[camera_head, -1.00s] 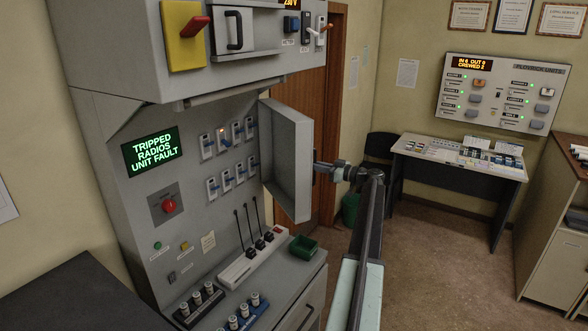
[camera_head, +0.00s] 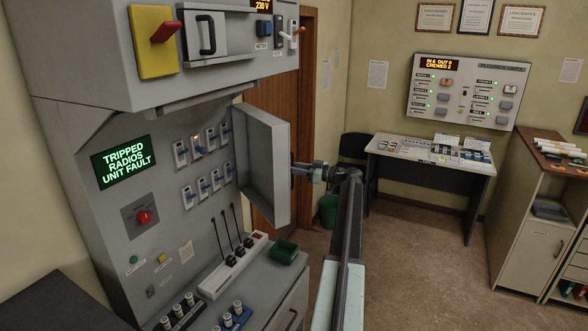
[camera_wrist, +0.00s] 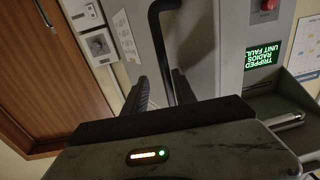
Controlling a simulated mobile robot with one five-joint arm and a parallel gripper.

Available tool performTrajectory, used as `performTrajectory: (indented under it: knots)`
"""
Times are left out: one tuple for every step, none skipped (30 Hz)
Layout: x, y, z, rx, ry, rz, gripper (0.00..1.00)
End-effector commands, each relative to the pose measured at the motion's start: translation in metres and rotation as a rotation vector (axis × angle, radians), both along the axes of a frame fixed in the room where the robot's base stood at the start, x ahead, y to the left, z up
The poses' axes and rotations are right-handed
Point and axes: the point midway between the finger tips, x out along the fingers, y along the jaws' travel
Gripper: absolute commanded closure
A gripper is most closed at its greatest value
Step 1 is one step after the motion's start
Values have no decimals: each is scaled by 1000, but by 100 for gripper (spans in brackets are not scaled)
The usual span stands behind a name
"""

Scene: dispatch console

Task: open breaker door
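The breaker door (camera_head: 266,165) is a grey, shallow box-shaped panel, hinged at its left side on the console. It stands swung well out, so the breaker switches (camera_head: 203,160) behind it show. My gripper (camera_head: 300,169) is at the door's outer face, on its right side; the door hides the fingertips in the head view. In the wrist view, the black bar handle (camera_wrist: 157,30) runs down between the two dark fingers of my gripper (camera_wrist: 160,92). The fingers stand apart, with a gap visible on the left; contact with the handle is unclear.
The console display (camera_head: 124,162) reads "TRIPPED RADIOS UNIT FAULT". A desk (camera_head: 430,165) and a cabinet (camera_head: 540,205) stand right, with open floor (camera_head: 415,250) between.

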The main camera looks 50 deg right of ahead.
Motion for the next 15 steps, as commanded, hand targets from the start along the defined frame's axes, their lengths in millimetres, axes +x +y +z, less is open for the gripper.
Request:
performTrajectory:
  knots:
    - [0, 0, 0, 0, 0, 0, 68]
    - [0, 0, 0, 0, 0, 0, 68]
    - [0, 0, 0, 0, 0, -1, 68]
    - [0, 0, 0, 0, 0, 0, 68]
    - [0, 0, 0, 0, 0, -1, 68]
    - [-1, 0, 0, 0, 0, -1, 68]
    - [-1, -1, 0, 0, 0, -1, 68]
    - [-3, -1, 0, 0, 0, -1, 68]
    - [-6, -2, 0, 0, 0, -2, 68]
    - [-9, -3, 0, 0, 0, -3, 68]
    - [-12, -4, 0, 0, 0, -3, 68]
    - [-18, -5, 0, 0, 0, -4, 68]
    - [-23, -6, 0, 0, 0, -4, 68]
    - [-28, -7, 0, 0, 0, -3, 68]
    - [-36, -9, 0, 0, 0, -3, 68]
